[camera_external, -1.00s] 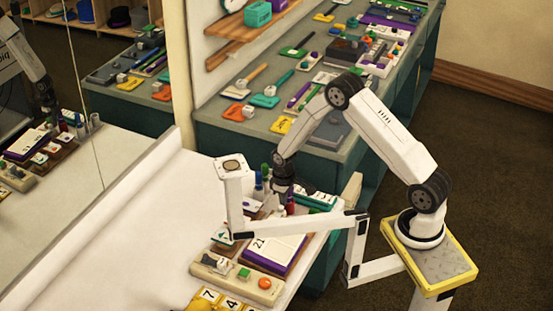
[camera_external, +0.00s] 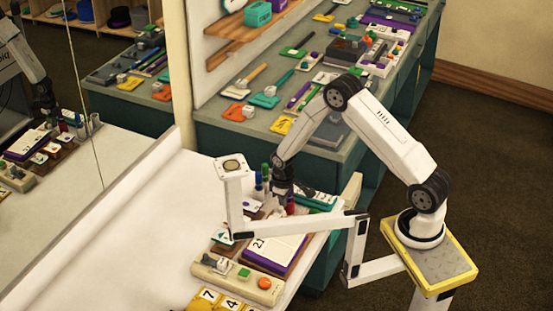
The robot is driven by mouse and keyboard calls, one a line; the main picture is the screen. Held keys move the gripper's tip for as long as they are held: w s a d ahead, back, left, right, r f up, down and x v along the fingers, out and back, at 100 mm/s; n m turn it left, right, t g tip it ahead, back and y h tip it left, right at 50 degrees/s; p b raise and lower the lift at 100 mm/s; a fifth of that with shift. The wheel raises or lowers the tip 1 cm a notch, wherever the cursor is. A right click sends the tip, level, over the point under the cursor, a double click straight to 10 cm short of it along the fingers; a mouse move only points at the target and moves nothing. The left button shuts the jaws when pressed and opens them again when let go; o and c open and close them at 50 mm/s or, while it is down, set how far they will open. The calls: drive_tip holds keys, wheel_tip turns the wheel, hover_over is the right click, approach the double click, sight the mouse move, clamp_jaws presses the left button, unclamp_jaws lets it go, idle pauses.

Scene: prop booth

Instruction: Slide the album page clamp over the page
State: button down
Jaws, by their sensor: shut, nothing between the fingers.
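My gripper (camera_external: 285,197) points down over the back part of the white-covered table, close to the marker pens. Its fingers are small and dark here, and they are shut with nothing between them. A purple-based block with a cream page marked with dark figures (camera_external: 278,248) lies in front of it, apart from the gripper. I cannot tell whether this is the album page. The album page clamp cannot be made out for certain. The white bent arm of a stand and my gripper hide part of this area.
A white bent stand with a round-topped head (camera_external: 231,166) rises beside my gripper, and its bar crosses in front. A beige box with coloured buttons (camera_external: 236,280) and yellow number tiles (camera_external: 222,300) lie nearer the front. The white sheet (camera_external: 130,225) to the left is clear.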

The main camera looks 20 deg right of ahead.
drive_tip(key=shift+s+a, duration=0.45)
idle(0.4)
drive_tip(key=shift+r, duration=0.2)
drive_tip(key=shift+w+d+r, duration=0.1)
drive_tip(key=shift+r, duration=1.3)
drive_tip(key=shift+w+d+r, duration=0.1)
drive_tip(key=shift+r, duration=1.3)
drive_tip(key=s+d+r+m+t, duration=0.15)
drive_tip(key=d+r+m, duration=0.5)
drive_tip(key=d, duration=0.75)
drive_tip(key=s+d+r+m+t, duration=0.1)
drive_tip(key=s+d+r+m, duration=0.1)
drive_tip(key=s+d+r, duration=0.3)
drive_tip(key=s+d, duration=0.3)
drive_tip(key=d, duration=0.2)
drive_tip(key=shift+s, duration=0.4)
